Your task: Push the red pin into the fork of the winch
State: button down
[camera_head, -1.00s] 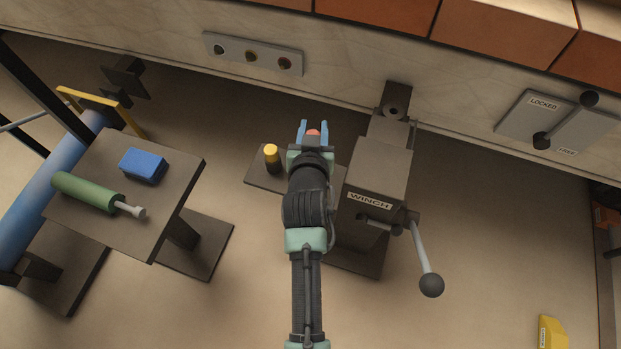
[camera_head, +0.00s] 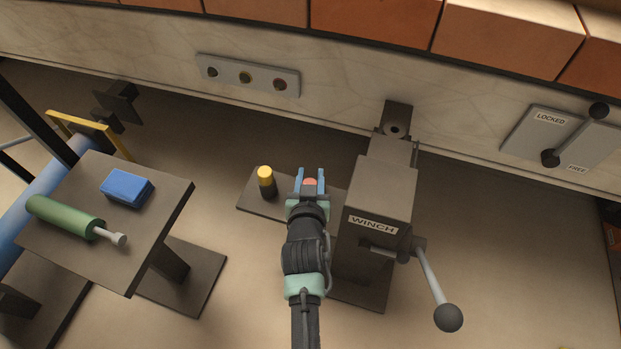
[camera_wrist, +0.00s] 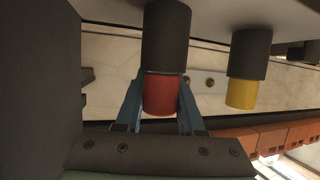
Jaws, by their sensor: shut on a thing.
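My gripper (camera_head: 311,183) is shut on the red pin (camera_head: 310,184), with one blue finger on each side of it. In the wrist view the red pin (camera_wrist: 161,95) shows between the fingers (camera_wrist: 159,105), in line with a dark cylinder. I cannot tell whether that cylinder is part of the pin or a holder. The winch (camera_head: 378,190) stands just right of my gripper, with a crank at its front right. A dark bracket with a round hole (camera_head: 395,129) is at its far end. I cannot make out the fork clearly.
A yellow-topped dark cylinder (camera_head: 266,182) stands left of my gripper on a low dark plate (camera_head: 247,202). A table (camera_head: 140,235) with a blue block and green cylinder is at left.

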jog(key=shift+f, duration=0.15)
jog(key=c, duration=0.5)
grip_release()
jog(key=shift+p+v, duration=3.75)
jog(key=shift+v, duration=2.75)
jog(key=shift+w, duration=0.1)
